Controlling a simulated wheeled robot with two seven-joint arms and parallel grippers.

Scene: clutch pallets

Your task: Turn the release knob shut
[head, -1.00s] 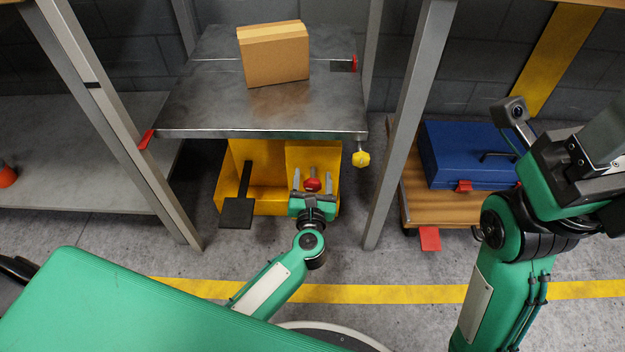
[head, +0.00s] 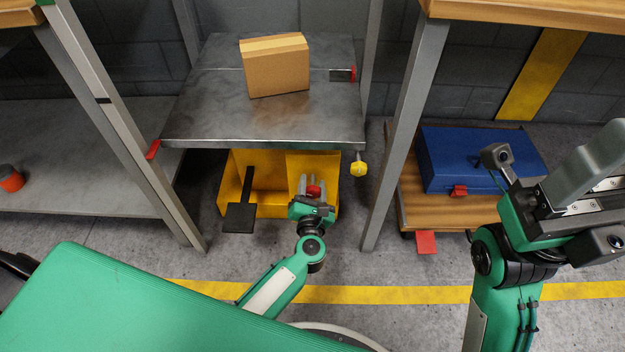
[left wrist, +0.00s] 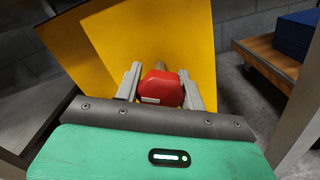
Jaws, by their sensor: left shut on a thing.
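The red knob (head: 314,191) is on the front of the yellow housing (head: 240,165) under the steel platform. My left gripper (head: 313,184) is shut on this knob, with one finger on each side. In the left wrist view the red knob (left wrist: 161,88) sits between the two grey fingers, with the yellow housing (left wrist: 125,45) behind it. The fingers hide part of the knob in the head view.
The steel platform (head: 215,115) holds a cardboard box (head: 275,70). A yellow knob (head: 358,168) hangs below its right corner. A black pedal (head: 239,217) sticks out left of my left gripper. Grey posts (head: 405,140) flank the bay. A blue toolbox (head: 470,160) is on a wooden cart at right.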

